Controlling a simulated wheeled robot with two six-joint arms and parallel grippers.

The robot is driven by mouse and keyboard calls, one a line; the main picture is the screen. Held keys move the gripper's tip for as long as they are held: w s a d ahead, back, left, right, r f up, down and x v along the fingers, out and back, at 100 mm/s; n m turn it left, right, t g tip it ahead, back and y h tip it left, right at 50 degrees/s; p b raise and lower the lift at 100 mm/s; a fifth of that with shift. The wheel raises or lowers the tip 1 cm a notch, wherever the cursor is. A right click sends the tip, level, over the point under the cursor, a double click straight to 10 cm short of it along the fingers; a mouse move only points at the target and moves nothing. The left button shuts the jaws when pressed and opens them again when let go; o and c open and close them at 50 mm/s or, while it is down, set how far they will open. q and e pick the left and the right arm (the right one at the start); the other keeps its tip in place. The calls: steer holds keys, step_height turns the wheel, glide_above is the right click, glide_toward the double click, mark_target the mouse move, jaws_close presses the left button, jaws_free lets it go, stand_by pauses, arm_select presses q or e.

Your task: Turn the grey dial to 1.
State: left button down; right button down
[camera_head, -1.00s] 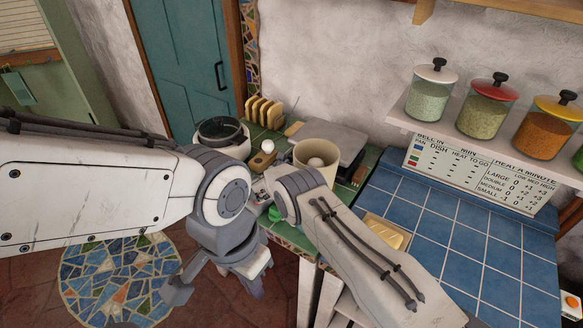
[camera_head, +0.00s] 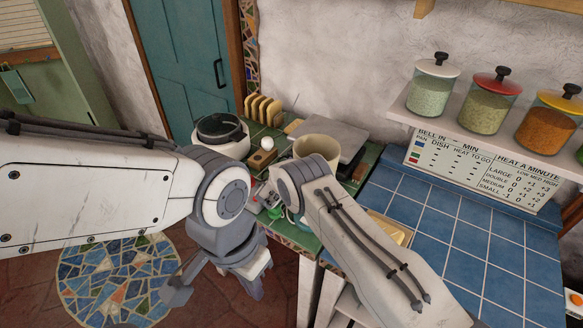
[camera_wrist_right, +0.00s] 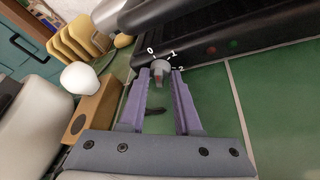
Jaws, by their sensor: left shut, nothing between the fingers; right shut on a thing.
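The small grey dial (camera_wrist_right: 160,67) sits at the front of a dark appliance (camera_wrist_right: 205,48) in the right wrist view. White marks 0, 1 and 2 curve around its far side. The dial shows a reddish mark on its near side; I cannot tell which number it points at. My right gripper (camera_wrist_right: 159,72) has its two purple fingers closed on the dial's sides. In the head view my right arm hides the dial and gripper. My left gripper (camera_head: 180,292) hangs low over the floor in the head view, shut and empty, away from the counter.
A wooden block (camera_wrist_right: 95,110) with a white ball (camera_wrist_right: 80,78) stands left of my right fingers. Toast slices (camera_head: 264,110), a cream pot (camera_head: 317,146) and a dark-topped round appliance (camera_head: 221,130) crowd the green counter. Blue tiles (camera_head: 470,240) at right are mostly clear.

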stand_by(0.3)
steer(key=c, duration=0.6)
jaws_free()
